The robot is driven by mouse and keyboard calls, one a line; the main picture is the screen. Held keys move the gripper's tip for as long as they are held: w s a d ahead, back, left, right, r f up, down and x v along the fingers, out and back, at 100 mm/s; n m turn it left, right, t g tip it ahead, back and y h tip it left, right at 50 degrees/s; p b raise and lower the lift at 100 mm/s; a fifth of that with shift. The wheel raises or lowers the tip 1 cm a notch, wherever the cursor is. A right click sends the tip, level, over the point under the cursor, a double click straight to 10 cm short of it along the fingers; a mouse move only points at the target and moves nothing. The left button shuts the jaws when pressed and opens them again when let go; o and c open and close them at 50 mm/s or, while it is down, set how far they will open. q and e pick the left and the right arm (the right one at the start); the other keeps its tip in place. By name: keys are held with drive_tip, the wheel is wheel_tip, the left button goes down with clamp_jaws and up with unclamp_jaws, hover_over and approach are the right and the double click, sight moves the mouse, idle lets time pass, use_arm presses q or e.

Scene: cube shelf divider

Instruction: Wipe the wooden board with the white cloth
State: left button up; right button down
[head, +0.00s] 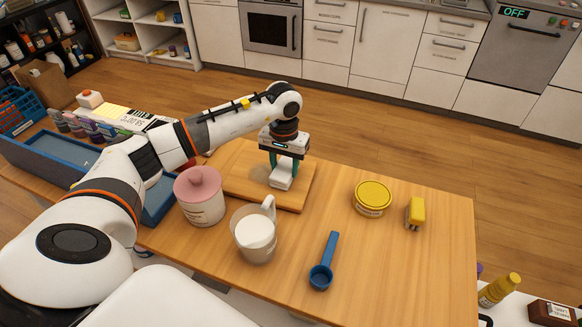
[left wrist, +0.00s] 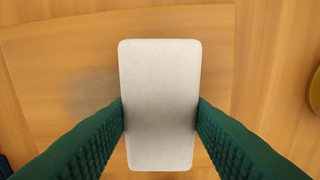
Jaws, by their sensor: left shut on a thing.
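The wooden board (head: 238,188) lies on the table's back left part. A faint greyish smudge shows on it at the left of the cloth, also in the left wrist view (left wrist: 90,90). My left gripper (head: 284,170) is above the board, pointing down. Its green fingers are shut on the white cloth (head: 281,183), a flat pale rounded block. In the left wrist view the cloth (left wrist: 160,75) sits between both fingers over the board. I cannot tell whether it touches the board. My right gripper is not in view.
A pink lidded jar (head: 201,200) and a white-filled mug (head: 255,236) stand close in front of the board. A blue scoop (head: 324,265), a yellow-lidded tub (head: 372,198) and a yellow sponge-like item (head: 416,212) lie to the right. A blue tray (head: 45,160) is at left. The table's right front is clear.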

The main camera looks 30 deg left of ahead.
use_arm(q)
drive_tip(key=shift+s+a, duration=0.2)
drive_tip(key=shift+a, duration=0.3)
drive_tip(key=shift+s+a, duration=0.15)
drive_tip(key=shift+a, duration=0.35)
drive_tip(key=shift+s+a+f+b, duration=0.1)
drive_tip(key=shift+s+a+b, duration=0.1)
drive_tip(key=shift+a+b, duration=0.3)
drive_tip(key=shift+s+a+f+b, duration=0.15)
drive_tip(key=shift+a+b, duration=0.15)
drive_tip(key=shift+a, duration=0.35)
drive_tip(key=shift+s+a+r, duration=0.15)
drive_tip(key=shift+s+a, duration=0.1)
drive_tip(key=shift+a, duration=0.5)
drive_tip(key=shift+a+b, duration=0.1)
drive_tip(key=shift+b, duration=0.2)
